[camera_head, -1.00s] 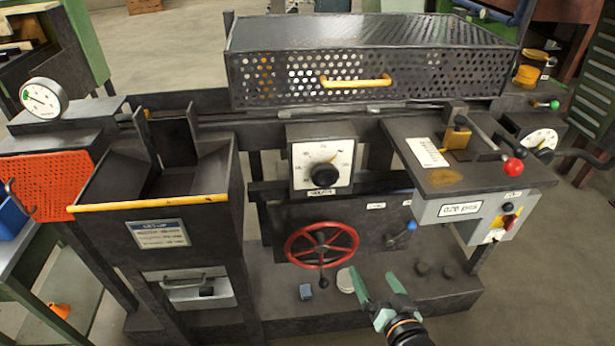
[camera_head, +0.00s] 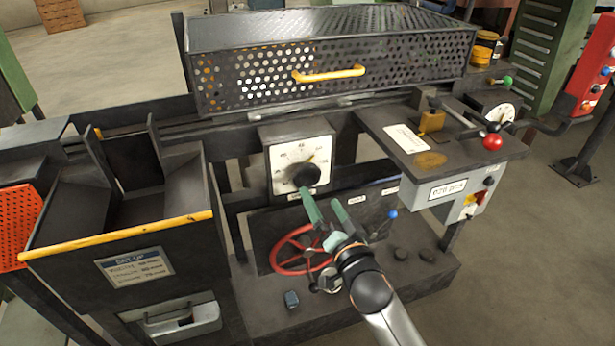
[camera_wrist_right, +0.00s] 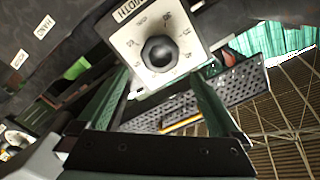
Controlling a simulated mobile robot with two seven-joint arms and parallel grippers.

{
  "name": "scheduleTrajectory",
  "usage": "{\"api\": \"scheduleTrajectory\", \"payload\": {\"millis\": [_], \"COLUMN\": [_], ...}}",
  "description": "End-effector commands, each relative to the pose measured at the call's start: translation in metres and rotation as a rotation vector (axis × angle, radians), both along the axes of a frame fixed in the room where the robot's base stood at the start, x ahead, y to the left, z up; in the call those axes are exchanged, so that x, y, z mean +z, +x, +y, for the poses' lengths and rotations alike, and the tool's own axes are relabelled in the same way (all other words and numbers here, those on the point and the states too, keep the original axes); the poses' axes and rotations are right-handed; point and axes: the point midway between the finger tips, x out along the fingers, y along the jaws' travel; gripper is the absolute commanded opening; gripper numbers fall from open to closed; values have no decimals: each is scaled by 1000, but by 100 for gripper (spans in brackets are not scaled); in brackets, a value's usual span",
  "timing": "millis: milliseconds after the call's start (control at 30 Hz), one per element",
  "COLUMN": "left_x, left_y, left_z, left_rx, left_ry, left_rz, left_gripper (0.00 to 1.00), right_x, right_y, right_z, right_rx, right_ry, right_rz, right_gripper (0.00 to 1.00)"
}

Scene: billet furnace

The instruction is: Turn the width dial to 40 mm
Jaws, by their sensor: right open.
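The width dial is a white square plate (camera_head: 286,160) with a scale and a black round knob (camera_head: 306,178), on the front of the machine. In the right wrist view the knob (camera_wrist_right: 159,54) and its plate (camera_wrist_right: 122,42) show ahead, between my fingers. A width label (camera_wrist_right: 133,9) is partly cut off there. The dial's exact reading is too small to tell. My right gripper (camera_head: 325,212) is open and empty, just below and to the right of the knob, with its green fingers pointing up at it. In the right wrist view the gripper (camera_wrist_right: 165,88) is apart from the knob. My left gripper is not in view.
A red handwheel (camera_head: 300,250) is below the dial, partly behind my right gripper. A perforated guard with a yellow handle (camera_head: 330,75) is above. A red-knobbed lever (camera_head: 492,142) and a blue-knobbed lever (camera_head: 391,214) are to the right. A bin with a yellow edge (camera_head: 120,237) is left.

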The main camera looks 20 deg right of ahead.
Motion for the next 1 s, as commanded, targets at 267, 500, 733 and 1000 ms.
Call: {"api": "scheduleTrajectory", "payload": {"millis": [267, 500, 733, 1000], "left_x": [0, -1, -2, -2], "left_y": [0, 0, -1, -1], "left_z": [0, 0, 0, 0], "left_rx": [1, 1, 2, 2], "left_ry": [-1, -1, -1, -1], "left_rz": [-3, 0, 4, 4], "left_gripper": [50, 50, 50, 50], "right_x": [0, 0, 0, 0], "right_y": [53, 83, 91, 90], "right_z": [2, 3, 4, 3], "right_rx": [0, 0, 1, 1], "right_ry": [-3, -2, -1, -1], "right_rz": [0, 0, 2, 2], "right_gripper": [100, 100, 100, 93]}}
